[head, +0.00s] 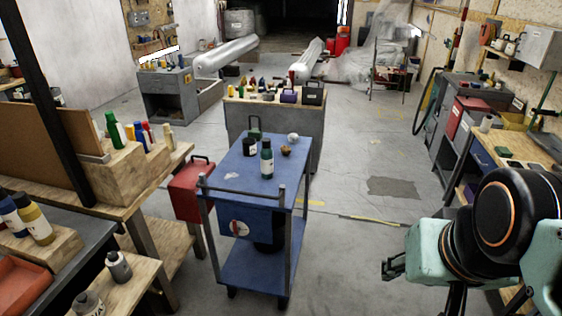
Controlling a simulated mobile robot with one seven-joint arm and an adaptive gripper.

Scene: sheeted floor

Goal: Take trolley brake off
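The trolley is a blue two-shelf cart (222,172) in the middle of the head view, with grey corner posts and a handle bar at its near end. A white disc with a red mark (240,228) is on the blue panel under the top shelf; it may be the brake control, but it is too small to be sure. Dark wheels (231,292) show at the bottom. My gripper (390,268) is at the lower right, apart from the trolley and to its right. Its dark fingers are small and seen side-on, so their opening is unclear.
A green bottle (267,160), a dark jar and small items stand on the trolley top. A red box (192,190) is beside its left side. Wooden benches (150,185) crowd the left, and a loaded grey cabinet (290,125) stands behind. Floor right of the trolley (350,245) is clear.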

